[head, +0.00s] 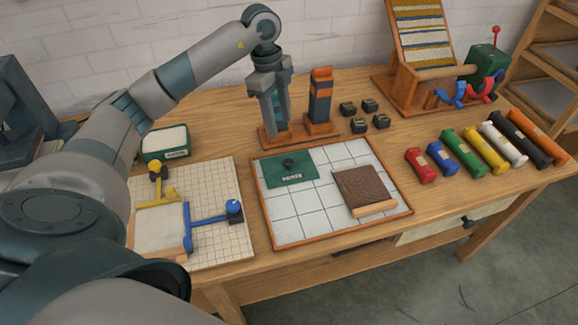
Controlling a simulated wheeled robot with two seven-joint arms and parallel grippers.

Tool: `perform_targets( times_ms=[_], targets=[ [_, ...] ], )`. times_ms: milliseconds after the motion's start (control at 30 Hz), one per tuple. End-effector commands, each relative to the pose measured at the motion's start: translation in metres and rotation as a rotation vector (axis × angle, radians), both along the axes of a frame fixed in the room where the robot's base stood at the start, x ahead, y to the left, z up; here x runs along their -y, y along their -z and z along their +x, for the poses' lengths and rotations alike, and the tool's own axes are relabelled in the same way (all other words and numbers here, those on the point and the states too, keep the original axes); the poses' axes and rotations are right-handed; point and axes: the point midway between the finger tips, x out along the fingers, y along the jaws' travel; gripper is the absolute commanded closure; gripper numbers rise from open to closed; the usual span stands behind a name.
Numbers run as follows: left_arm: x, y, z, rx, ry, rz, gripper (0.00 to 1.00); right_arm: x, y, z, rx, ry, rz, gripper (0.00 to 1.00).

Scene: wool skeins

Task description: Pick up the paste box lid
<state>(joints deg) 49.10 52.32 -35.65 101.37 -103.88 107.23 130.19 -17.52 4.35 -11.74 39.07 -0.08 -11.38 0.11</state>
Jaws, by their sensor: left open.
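The open green paste box (166,144), with a white top surface, stands at the back left. My left gripper (277,122) points down behind the lid, apart from it. It is open, with its fingers in front of or around a teal upright piece over a wooden base; I cannot tell which. My right gripper is not in view.
A dark brown block (362,186) sits on the tiled board (300,228). Small black blocks (359,126) and coloured skeins (464,152) are on the right. A gridded board (220,255) with yellow and blue pieces is front left.

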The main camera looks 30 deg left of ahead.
Motion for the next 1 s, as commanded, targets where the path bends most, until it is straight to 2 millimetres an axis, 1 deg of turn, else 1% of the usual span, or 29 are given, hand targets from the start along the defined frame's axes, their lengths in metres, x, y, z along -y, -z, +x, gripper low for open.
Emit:
perform_targets(
  times_ms=[33, 100, 233, 400, 500, 667, 1000],
  targets=[
    [0.002, 0.007, -0.001, -0.004, 0.0, 0.0, 0.55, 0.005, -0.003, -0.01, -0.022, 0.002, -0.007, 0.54],
    [0.004, 0.018, -0.001, -0.005, 0.002, 0.0, 0.55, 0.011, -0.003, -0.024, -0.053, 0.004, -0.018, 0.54],
    [0.007, 0.042, -0.001, -0.004, 0.001, 0.0, 0.55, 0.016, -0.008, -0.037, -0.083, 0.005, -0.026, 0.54],
    [0.011, 0.069, 0.0, -0.004, 0.002, -0.001, 0.55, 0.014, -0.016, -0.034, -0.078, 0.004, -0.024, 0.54],
    [0.013, 0.08, 0.001, -0.002, 0.0, 0.0, 0.55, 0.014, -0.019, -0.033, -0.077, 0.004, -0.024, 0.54],
    [0.014, 0.087, 0.002, 0.0, 0.001, 0.0, 0.55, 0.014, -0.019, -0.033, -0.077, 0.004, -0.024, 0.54],
    [0.014, 0.088, 0.002, -0.001, 0.001, 0.0, 0.55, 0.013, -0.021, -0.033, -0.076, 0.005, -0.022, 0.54]
  ],
)
